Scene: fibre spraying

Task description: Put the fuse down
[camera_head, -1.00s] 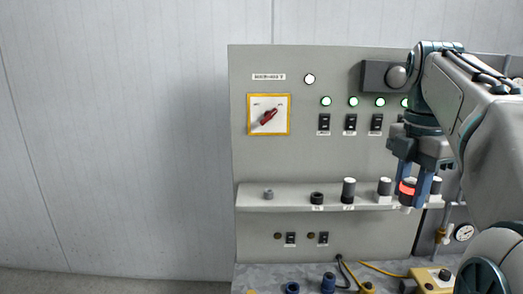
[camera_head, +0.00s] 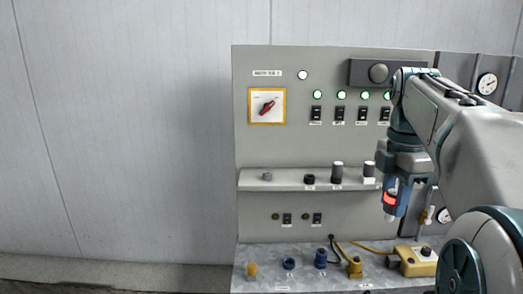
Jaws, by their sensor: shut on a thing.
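The fuse (camera_head: 390,199), a small cylinder with a glowing orange-red band, is held upright between the blue fingers of my gripper (camera_head: 394,208). My gripper is shut on it and points down. In the picture it hangs in front of the panel, right of the shelf's visible fuses and above the bench. The fingers cover part of the fuse. The shelf (camera_head: 290,185) carries a dark cylinder with a white top (camera_head: 337,173), another like it (camera_head: 369,173), a short dark piece (camera_head: 309,179) and a small grey stub (camera_head: 267,177).
The grey bench (camera_head: 310,276) below holds a yellow plug (camera_head: 251,270), a blue ring (camera_head: 289,264), a blue cylinder (camera_head: 320,258), a yellow connector (camera_head: 354,267) and a yellow box (camera_head: 416,261). A red rotary switch (camera_head: 267,107) and green lamps are on the panel. My arm hides the panel's right side.

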